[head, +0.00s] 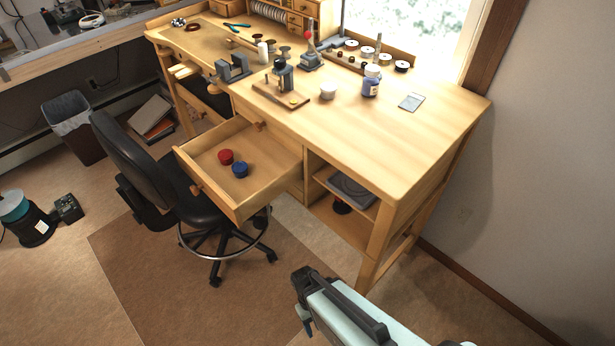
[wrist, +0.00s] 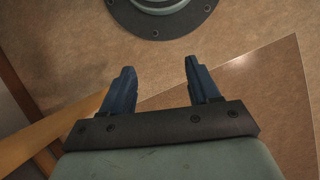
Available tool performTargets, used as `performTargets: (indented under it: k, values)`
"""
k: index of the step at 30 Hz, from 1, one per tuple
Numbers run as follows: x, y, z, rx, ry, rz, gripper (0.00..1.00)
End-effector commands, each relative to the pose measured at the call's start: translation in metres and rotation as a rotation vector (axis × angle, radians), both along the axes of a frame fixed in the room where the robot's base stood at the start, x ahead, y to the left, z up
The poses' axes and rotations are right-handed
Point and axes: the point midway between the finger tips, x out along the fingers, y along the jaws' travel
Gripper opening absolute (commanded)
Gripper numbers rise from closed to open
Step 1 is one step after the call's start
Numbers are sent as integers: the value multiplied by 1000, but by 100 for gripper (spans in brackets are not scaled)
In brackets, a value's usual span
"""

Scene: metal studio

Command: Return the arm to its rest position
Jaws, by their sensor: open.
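My gripper shows in the wrist view (wrist: 158,88), with its two dark blue fingers apart and nothing between them. It points at the floor. In the head view the end of my arm (head: 306,310) is low in the picture, in front of the workbench (head: 440,120) and apart from it. The fingers are small and partly hidden there. An open drawer (head: 240,208) sticks out of the bench, with a red round piece (head: 226,157) and a blue round piece (head: 240,170) lying in it.
A black swivel chair (head: 140,165) stands left of the drawer. A grey wall (head: 550,150) rises at the right. The floor (head: 290,290) around my gripper is clear.

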Motion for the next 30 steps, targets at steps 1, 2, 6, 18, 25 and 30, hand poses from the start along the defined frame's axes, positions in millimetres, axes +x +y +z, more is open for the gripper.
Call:
performTargets:
  k: [1, 2, 6, 18, 25, 30]
  values:
    - [-5, -14, -2, -7, 13, -36, 61]
    - [-7, -20, -3, -10, 19, -55, 61]
    - [-17, -49, -8, -23, 50, -138, 61]
    - [-47, -112, -23, -41, 126, -376, 61]
    - [-52, -132, -25, -38, 138, -472, 61]
    - [-51, -138, -25, -36, 139, -501, 61]
